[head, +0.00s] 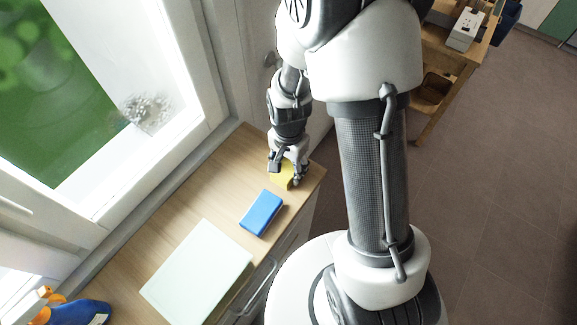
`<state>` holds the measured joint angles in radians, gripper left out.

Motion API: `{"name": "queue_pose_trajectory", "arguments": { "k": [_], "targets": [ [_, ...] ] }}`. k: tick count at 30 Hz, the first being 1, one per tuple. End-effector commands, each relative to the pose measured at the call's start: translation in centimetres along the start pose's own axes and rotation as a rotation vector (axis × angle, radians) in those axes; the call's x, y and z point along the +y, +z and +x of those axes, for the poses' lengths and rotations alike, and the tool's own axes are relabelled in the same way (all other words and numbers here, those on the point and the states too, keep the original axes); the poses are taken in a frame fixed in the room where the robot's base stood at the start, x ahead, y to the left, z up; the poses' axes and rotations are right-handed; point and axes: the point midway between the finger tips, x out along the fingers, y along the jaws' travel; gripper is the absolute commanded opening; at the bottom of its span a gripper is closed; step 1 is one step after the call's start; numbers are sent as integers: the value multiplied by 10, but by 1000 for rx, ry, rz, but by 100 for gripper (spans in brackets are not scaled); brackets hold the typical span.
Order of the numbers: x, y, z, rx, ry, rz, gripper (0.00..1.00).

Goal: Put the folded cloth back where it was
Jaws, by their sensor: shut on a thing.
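My gripper (287,168) is at the far end of the wooden counter, pointing down. It is shut on a small yellow piece (283,178), which looks like the folded cloth. The fingers hide part of the yellow piece. It is at or just above the counter top; I cannot tell whether it touches.
A blue block (262,213) lies on the wooden counter (185,212) just nearer than my gripper. A window borders the counter.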

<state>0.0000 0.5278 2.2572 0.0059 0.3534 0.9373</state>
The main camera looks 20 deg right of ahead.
Motion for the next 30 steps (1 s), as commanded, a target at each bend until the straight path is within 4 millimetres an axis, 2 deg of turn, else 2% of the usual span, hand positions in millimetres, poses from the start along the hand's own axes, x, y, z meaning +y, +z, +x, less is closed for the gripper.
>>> {"name": "queue_pose_trajectory", "arguments": {
  "k": [5, 6, 15, 25, 30],
  "targets": [
    [0, 0, 3, 0, 0, 0, 27],
    [0, 0, 4, 0, 0, 0, 50],
    [0, 0, 2, 0, 0, 0, 69],
    [0, 0, 1, 0, 0, 0, 69],
    [-1, -1, -19, 3, -4, 0, 69]
  ]
}}
